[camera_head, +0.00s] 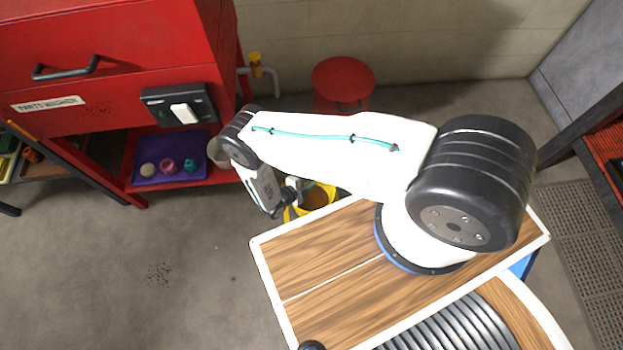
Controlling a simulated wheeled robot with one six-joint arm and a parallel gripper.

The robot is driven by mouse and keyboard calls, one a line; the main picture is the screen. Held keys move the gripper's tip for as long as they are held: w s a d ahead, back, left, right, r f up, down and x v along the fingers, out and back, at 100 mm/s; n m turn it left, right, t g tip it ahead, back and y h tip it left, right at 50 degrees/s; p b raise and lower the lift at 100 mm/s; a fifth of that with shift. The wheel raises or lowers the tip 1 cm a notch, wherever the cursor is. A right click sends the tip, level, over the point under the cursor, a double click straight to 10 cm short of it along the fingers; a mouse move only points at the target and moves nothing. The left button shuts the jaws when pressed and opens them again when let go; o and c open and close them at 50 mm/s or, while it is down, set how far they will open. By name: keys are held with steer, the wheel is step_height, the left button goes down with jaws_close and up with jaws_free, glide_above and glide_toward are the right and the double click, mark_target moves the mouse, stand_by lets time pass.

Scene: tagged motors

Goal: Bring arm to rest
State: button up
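My arm (340,152) is white with black joints and a teal cable. It rises from the wood-topped base (320,265) at the right and reaches left across the picture. Its forearm bends down at the left joint, over the floor just beyond the base's far left corner. My gripper is hidden behind or under the forearm end near a yellow bucket (300,212), so its fingers cannot be made out. No tagged motor can be made out for certain.
A red parts washer (110,60) stands at the back left. A purple tray (172,178) with small coloured items lies on its lower shelf. A red stool or drum (343,76) stands by the wall. A dark rack (605,150) is at the right. The floor at left is clear.

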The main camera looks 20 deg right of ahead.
steer(key=v, duration=0.6)
